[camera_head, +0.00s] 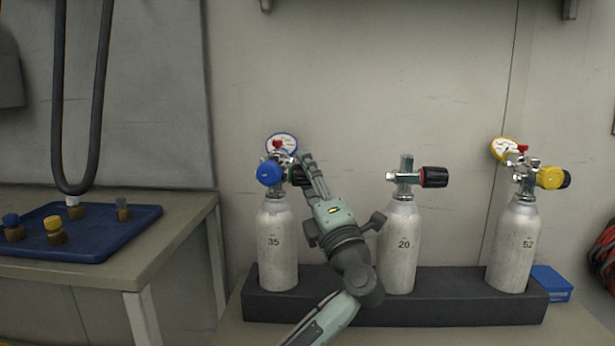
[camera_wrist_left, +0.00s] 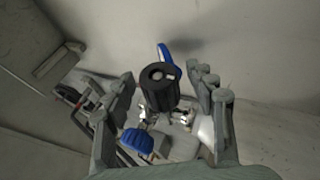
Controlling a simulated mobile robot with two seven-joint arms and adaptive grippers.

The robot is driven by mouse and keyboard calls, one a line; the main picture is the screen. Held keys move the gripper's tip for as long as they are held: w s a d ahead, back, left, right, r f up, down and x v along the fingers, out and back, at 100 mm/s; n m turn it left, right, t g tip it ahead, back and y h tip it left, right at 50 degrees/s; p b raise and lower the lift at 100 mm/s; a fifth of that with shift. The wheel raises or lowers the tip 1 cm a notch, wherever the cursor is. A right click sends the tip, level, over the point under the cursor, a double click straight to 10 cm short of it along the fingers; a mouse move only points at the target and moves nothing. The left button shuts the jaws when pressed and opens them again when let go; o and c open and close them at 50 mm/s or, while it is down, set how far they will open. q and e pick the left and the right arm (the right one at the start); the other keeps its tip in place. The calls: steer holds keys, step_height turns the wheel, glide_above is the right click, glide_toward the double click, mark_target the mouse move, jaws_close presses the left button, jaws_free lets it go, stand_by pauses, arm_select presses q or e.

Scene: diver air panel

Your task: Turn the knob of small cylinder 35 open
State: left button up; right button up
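Small cylinder 35 (camera_head: 277,250) is a white bottle standing upright in the dark rack. Its valve carries a blue knob (camera_head: 269,173) on the left, which also shows in the wrist view (camera_wrist_left: 137,140), and a black knob (camera_head: 296,175) on the right, partly hidden by my gripper. My left gripper (camera_head: 306,168) is at the right side of this valve. In the wrist view the black knob (camera_wrist_left: 159,87) points at the camera between my two spread fingers (camera_wrist_left: 165,100), with a gap on each side. My right gripper is not in view.
Cylinder 20 (camera_head: 400,250) with a black-and-red knob stands close right of my arm. Cylinder 52 (camera_head: 513,250) stands farther right in the same rack (camera_head: 450,312). A blue-rimmed gauge (camera_head: 282,142) sits behind valve 35. A blue tray (camera_head: 85,247) lies on the left table.

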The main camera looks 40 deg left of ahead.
arm_select(q)
steer(key=v, duration=1.2)
